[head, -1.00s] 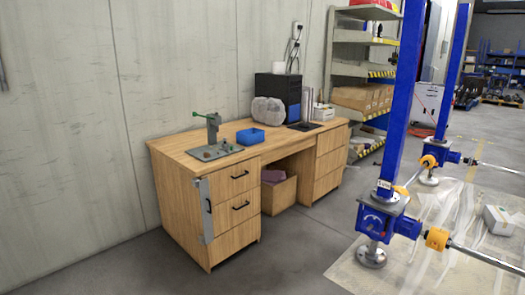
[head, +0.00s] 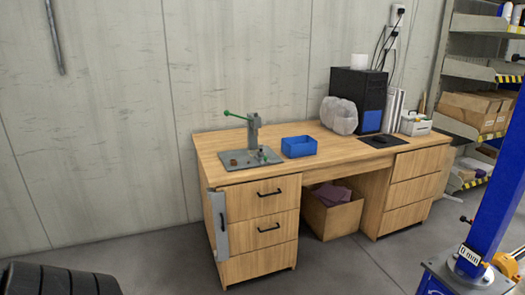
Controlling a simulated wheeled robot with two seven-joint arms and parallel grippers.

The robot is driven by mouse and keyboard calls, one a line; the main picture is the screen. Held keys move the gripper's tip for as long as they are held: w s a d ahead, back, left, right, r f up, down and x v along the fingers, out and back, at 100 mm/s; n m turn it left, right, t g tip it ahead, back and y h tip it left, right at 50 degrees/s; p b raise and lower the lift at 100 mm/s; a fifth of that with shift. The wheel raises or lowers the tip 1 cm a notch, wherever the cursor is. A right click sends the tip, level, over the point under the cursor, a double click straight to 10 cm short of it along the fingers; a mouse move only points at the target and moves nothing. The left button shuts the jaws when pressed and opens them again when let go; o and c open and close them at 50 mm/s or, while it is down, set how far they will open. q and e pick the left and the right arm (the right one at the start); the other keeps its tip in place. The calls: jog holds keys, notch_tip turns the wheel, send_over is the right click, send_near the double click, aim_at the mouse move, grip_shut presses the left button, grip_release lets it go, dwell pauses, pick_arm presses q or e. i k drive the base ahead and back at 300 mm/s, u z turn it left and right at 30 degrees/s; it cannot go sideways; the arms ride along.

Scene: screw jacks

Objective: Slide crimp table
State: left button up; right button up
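The crimp table is most likely the wooden desk (head: 225,146), standing against the concrete wall in the head view. A grey press with a green lever (head: 253,135) stands on a grey base plate (head: 233,163) at its left end. Small parts lie on the plate, too small to make out. A blue open bin (head: 299,147) sits just right of the press. A grey bracket with a dark handle (head: 220,225) is on the desk's front left edge. Neither of my grippers is in view.
A cardboard box (head: 332,218) is under the desk. A black computer case (head: 358,100) and clear bags (head: 339,116) stand on top. A blue screw jack column (head: 497,195) is at the right, shelves (head: 480,70) behind. Black tyre-like objects (head: 58,282) lie lower left. Floor before the desk is clear.

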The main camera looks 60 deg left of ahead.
aim_at(261, 156)
jog(key=u, duration=0.75)
jog(key=i, duration=1.5)
jog(key=u, duration=1.35)
